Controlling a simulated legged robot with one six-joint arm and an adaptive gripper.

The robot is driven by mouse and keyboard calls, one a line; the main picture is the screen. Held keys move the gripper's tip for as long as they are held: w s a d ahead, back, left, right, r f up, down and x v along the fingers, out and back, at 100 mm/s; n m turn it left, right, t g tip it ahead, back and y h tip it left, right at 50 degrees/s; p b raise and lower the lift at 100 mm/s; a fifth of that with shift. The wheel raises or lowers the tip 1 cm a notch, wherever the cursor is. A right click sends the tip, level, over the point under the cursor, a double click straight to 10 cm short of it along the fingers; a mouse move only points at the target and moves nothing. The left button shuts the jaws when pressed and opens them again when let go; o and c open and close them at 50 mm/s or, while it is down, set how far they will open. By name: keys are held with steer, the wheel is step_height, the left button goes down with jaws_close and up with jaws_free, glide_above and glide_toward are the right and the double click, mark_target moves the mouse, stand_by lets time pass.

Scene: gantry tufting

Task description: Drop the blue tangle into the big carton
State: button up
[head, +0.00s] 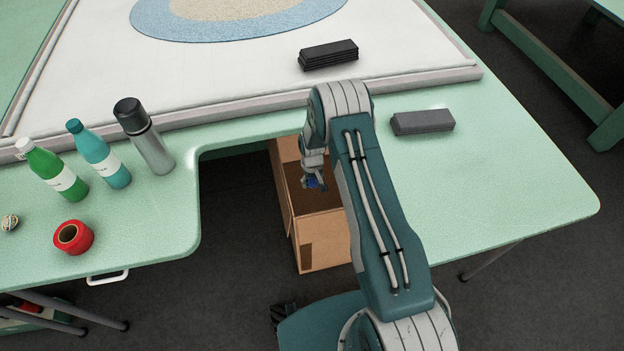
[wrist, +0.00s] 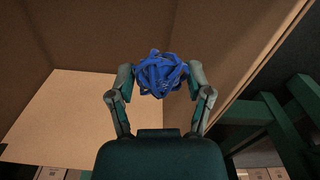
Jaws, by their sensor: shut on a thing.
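The blue tangle (wrist: 162,75) is a loose ball of blue strands between the two fingers of my gripper (wrist: 160,82) in the wrist view. The gripper is shut on it. In the head view the tangle (head: 314,184) shows as a small blue patch below my wrist, over the opening of the big carton (head: 321,241). The carton is brown, open at the top, and stands on the floor in the table's cut-out. My arm hides its right part. In the wrist view the carton's inner walls (wrist: 80,110) surround the tangle on the left and behind.
The green table (head: 520,185) borders the carton. Two bottles (head: 52,170) (head: 98,153), a grey flask (head: 145,137) and a red tape roll (head: 73,237) stand at left. A dark grey block (head: 422,122) lies right of my arm. Dark floor (head: 240,240) is clear left of the carton.

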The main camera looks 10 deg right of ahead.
steer(key=o, duration=0.7)
steer(key=shift+o, duration=0.2)
step_height(320, 180, up, 12)
stand_by(0.5)
step_height(320, 180, up, 14)
steer(key=t, duration=0.1)
glide_above(312, 179)
steer(key=s, duration=0.2)
steer(key=s+r+m+t, duration=0.1)
steer(key=s+r, duration=0.3)
steer(key=r, duration=0.3)
steer(key=s+r+t, duration=0.1)
steer(key=s+r, duration=0.3)
steer(key=r, duration=0.3)
steer(key=s+r+t, duration=0.1)
steer(key=s+r, duration=0.2)
steer(key=s, duration=0.4)
steer(key=s+r, duration=0.3)
steer(key=s, duration=0.4)
steer(key=s+r+m+t, duration=0.1)
steer(key=s+r, duration=0.2)
steer(key=s, duration=0.4)
steer(key=shift+s+t, duration=0.3)
steer(key=shift+s, duration=0.05)
